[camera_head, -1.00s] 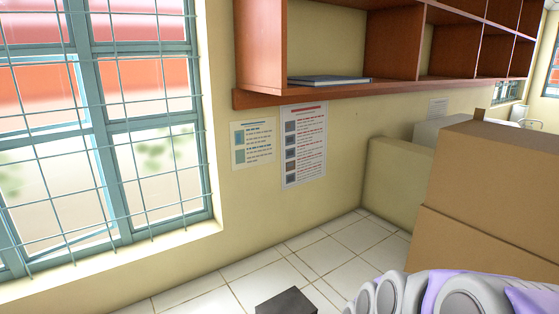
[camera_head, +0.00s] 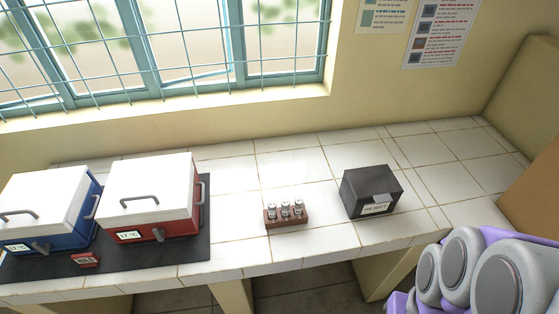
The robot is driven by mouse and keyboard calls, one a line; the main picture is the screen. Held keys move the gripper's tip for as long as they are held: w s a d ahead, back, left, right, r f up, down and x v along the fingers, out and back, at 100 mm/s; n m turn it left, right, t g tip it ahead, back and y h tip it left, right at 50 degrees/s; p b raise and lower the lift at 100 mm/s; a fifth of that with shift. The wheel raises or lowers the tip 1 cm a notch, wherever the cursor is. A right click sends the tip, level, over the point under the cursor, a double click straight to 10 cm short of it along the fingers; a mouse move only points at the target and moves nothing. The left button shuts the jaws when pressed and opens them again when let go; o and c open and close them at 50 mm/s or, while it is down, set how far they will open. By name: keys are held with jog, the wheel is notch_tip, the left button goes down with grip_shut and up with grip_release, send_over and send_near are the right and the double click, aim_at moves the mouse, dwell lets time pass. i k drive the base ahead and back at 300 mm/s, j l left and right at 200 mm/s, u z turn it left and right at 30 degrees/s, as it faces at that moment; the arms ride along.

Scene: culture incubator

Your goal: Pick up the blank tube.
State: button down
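A small brown rack (camera_head: 287,219) stands on the white tiled counter near its front edge. It holds three small clear tubes with grey caps, a left tube (camera_head: 270,212), a middle tube (camera_head: 285,211) and a right tube (camera_head: 299,208), all upright. No marking that tells the tubes apart can be made out at this size. My arm, purple and grey, shows at the lower right, well to the right of the rack. My gripper is outside the picture.
A blue incubator box (camera_head: 45,212) and a red one (camera_head: 150,197), both white-lidded, sit on a dark mat (camera_head: 197,245) at left. A dark labelled box (camera_head: 371,192) stands right of the rack. A cardboard box (camera_head: 535,195) is at the right edge. The counter (camera_head: 330,235) around the rack is clear.

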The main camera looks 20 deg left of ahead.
aim_at(299, 201)
jog(key=u, duration=1.15)
